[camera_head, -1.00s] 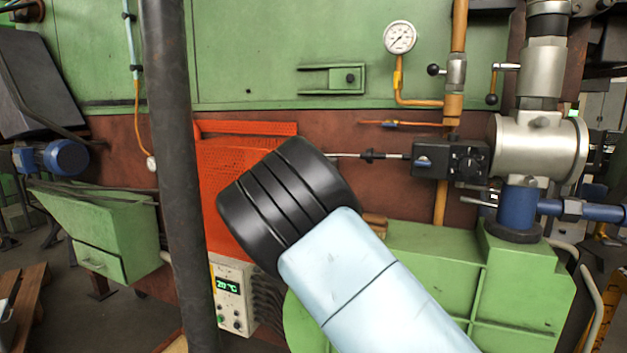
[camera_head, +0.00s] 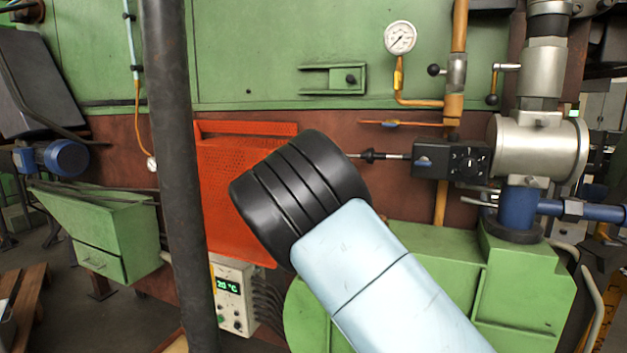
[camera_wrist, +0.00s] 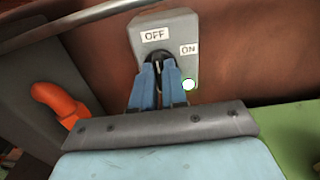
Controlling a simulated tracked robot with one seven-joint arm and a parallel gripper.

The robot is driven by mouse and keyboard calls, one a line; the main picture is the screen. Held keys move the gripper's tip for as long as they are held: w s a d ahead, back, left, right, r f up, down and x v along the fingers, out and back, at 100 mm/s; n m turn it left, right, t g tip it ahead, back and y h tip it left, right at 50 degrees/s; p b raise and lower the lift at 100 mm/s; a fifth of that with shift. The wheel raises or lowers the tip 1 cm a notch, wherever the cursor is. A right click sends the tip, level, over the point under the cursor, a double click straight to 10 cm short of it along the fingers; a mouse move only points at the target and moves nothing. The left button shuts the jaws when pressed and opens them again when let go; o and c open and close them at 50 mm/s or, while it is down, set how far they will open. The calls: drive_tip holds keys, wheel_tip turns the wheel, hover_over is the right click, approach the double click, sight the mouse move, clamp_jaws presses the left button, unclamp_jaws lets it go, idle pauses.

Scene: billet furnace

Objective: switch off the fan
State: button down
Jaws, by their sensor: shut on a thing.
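In the wrist view a grey switch plate (camera_wrist: 175,27) carries an OFF label at its upper left and an ON label at its right. A dark rotary knob (camera_wrist: 157,56) sits below the OFF label. My gripper (camera_wrist: 158,70) has its two blue fingers closed on this knob from below. The fingers hide much of the knob, so its exact setting is hard to tell. A bright white lamp with a green rim (camera_wrist: 188,85) shows at the plate's lower right. In the head view my own arm hides the gripper and the switch.
An orange lever or pipe end (camera_wrist: 55,100) lies left of my fingers. In the head view a dark vertical pipe (camera_head: 175,180) stands left of my arm, before a red perforated guard (camera_head: 225,200). A control box reading 20 °C (camera_head: 230,290) and green housing (camera_head: 520,270) are below.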

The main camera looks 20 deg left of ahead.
drive_tip(key=c, duration=1.2)
unclamp_jaws()
drive_tip(key=shift+o, duration=0.2)
drive_tip(key=s+a, duration=0.1)
drive_tip(key=s, duration=1.2)
drive_tip(key=shift+s, duration=0.35)
drive_tip(key=shift+a+f, duration=0.1)
drive_tip(key=shift+f, duration=0.05)
